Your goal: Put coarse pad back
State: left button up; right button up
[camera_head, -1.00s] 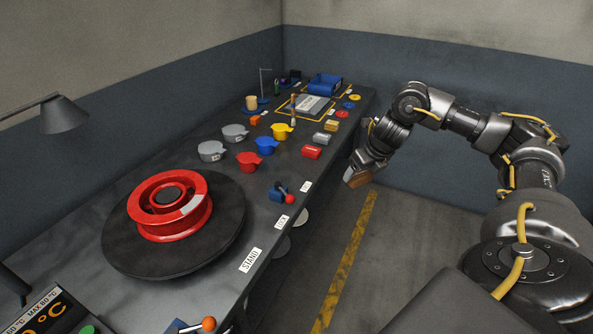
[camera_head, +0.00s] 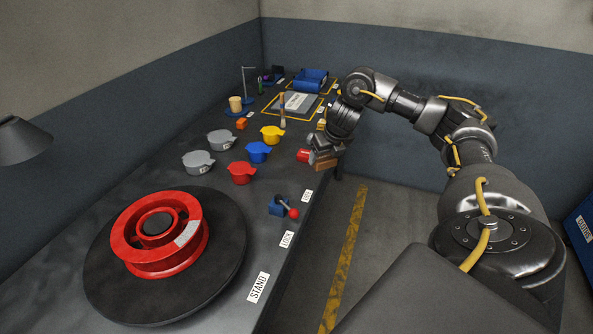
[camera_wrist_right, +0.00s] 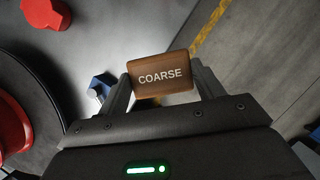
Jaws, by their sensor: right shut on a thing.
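The coarse pad (camera_wrist_right: 160,77) is a brown block with the word COARSE on it. My right gripper (camera_head: 322,153) is shut on it, with one finger at each side of the pad in the right wrist view. In the head view the pad (camera_head: 327,163) is at the right edge of the bench, beside a red block (camera_head: 303,155) that the gripper partly hides. A yellow block (camera_head: 321,124) shows just behind the gripper. My left gripper is not in view.
The bench (camera_head: 220,290) carries a red wheel rim (camera_head: 130,262) on a black disc, several coloured cups, a lever with a red knob (camera_head: 293,213), and a blue tray (camera_head: 310,76) at the far end. Open floor (camera_head: 390,210) lies right of the bench.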

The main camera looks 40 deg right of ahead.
jog(key=w+f, duration=0.2)
jog(key=w, duration=0.1)
jog(key=w+a+f+b, duration=0.1)
jog(key=w+f, duration=0.4)
jog(key=w, duration=0.1)
jog(key=shift+w+a+f, duration=0.2)
jog(key=shift+a+f, duration=0.05)
jog(key=shift+a, duration=0.15)
jog(key=shift+w+f, duration=0.3)
jog(key=shift+f, duration=0.05)
jog(key=shift+w+f, duration=0.2)
jog(key=shift+f, duration=1.55)
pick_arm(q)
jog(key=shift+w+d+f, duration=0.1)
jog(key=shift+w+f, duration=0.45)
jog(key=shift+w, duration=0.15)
pick_arm(e)
jog(key=shift+a, duration=0.1)
jog(key=shift+f, duration=0.1)
jog(key=o, duration=1)
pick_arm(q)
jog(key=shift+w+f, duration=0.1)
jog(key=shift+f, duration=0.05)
pick_arm(e)
jog(key=shift+o, duration=0.2)
